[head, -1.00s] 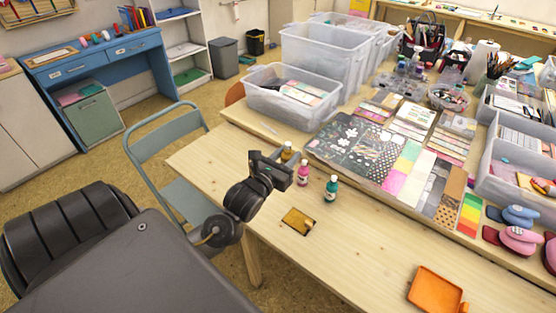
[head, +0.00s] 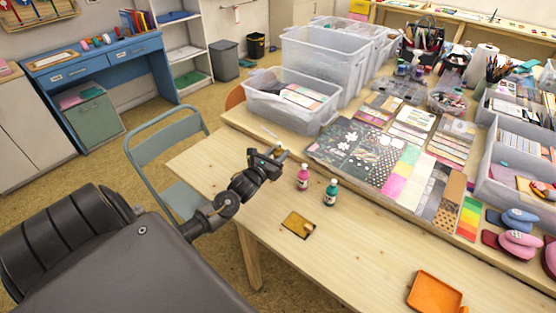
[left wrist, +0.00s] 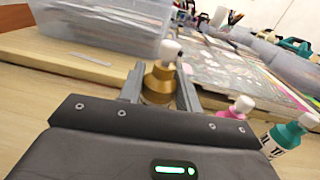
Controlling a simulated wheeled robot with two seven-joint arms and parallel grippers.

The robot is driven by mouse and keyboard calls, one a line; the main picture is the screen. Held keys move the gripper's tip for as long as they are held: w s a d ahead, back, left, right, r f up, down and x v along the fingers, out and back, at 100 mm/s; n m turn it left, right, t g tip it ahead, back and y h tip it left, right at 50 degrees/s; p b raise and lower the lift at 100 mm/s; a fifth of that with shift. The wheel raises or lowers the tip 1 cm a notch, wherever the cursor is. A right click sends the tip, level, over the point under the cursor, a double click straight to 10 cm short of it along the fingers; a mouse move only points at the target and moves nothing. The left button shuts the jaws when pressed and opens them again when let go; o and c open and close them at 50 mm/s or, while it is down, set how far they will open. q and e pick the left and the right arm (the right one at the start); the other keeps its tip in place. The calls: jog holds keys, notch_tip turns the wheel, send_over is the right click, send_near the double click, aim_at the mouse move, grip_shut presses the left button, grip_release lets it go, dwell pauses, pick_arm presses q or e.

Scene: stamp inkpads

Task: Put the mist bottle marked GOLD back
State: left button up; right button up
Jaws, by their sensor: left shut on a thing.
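The gold bottle (left wrist: 158,82) with a white cap stands between the fingers of my left gripper (left wrist: 160,92) in the left wrist view, and the gripper is shut on it. In the head view the left gripper (head: 266,160) is over the table's left part and mostly hides this bottle. I cannot read its label. A pink bottle (head: 303,178) and a teal bottle (head: 331,192) stand upright just to the right of the gripper. They also show at the right of the left wrist view, pink (left wrist: 232,108) and teal (left wrist: 284,135). My right gripper is not in view.
A flat gold rectangle (head: 296,222) lies on the wooden table in front of the bottles. An orange tray (head: 432,290) lies at the front right. Patterned sheets (head: 352,147) and clear bins (head: 290,112) stand behind. The table's front middle is bare.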

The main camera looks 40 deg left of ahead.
pick_arm(q)
jog(key=f, duration=0.3)
jog(key=shift+w+a+f, duration=0.1)
jog(key=shift+w+a, duration=0.05)
jog(key=shift+a, duration=0.05)
jog(key=shift+f, duration=0.15)
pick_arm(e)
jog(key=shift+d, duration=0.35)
pick_arm(q)
jog(key=shift+f, duration=0.15)
jog(key=o, duration=1.1)
jog(key=shift+c, duration=0.2)
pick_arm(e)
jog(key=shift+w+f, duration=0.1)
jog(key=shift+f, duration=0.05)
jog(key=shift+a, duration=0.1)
